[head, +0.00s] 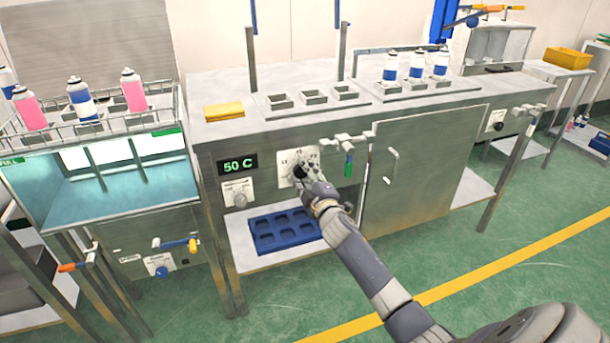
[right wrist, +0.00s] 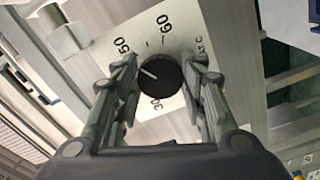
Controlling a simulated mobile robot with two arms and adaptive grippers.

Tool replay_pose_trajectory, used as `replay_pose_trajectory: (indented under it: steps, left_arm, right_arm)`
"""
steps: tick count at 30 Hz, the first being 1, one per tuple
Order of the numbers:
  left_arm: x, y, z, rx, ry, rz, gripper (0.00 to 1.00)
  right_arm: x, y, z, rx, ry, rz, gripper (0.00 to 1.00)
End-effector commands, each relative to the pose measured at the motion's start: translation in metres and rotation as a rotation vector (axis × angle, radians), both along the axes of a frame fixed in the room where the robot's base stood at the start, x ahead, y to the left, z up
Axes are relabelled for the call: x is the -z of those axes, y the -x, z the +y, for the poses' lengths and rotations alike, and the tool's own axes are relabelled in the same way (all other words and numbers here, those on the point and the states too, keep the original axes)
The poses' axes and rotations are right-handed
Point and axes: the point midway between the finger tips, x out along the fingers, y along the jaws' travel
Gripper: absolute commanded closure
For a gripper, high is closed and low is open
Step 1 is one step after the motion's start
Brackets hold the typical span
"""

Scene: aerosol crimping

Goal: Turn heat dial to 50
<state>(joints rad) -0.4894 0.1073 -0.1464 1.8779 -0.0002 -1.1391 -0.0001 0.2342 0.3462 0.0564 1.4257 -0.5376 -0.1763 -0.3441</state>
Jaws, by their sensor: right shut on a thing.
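The heat dial (right wrist: 163,84) is a round black knob on a pale scale plate, seen in the right wrist view. Its white mark points up and left, on the side of the printed 50. The 60 and 30 also show; part of the scale is hidden by a finger. My right gripper (right wrist: 164,74) has one finger on each side of the dial and is shut on it. In the head view my right gripper (head: 304,172) is at the dial panel and covers most of the dial. The display (head: 238,164) reads 50 C. My left gripper is not in view.
Another dial (head: 239,193) sits below the display. A green-handled valve (head: 348,163) is close to the right of my gripper. A blue tray (head: 262,240) lies on the shelf below. Spray cans stand on the bench (head: 460,95) and on the left rack (head: 120,120).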

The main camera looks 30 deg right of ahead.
Motion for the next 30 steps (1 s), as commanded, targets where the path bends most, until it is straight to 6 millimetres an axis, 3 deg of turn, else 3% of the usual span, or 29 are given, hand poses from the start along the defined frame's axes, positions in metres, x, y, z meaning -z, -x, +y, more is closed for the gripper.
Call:
replay_pose_trajectory:
  steps: [8,9,11,23,30]
  left_arm:
    - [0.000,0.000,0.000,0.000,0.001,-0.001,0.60]
    - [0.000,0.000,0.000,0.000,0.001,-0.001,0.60]
    - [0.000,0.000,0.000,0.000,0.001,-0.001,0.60]
    - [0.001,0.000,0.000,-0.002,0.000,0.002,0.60]
    - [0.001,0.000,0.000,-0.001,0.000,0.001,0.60]
  right_arm:
    - [0.000,0.000,0.001,0.000,0.000,0.001,0.85]
    - [0.000,0.000,0.000,-0.001,-0.001,0.000,0.52]
    - [0.000,0.000,0.000,0.000,-0.001,0.001,0.41]
    - [0.000,0.002,0.001,0.000,-0.001,0.000,0.41]
    - [0.001,0.028,0.007,-0.002,-0.001,0.001,0.41]
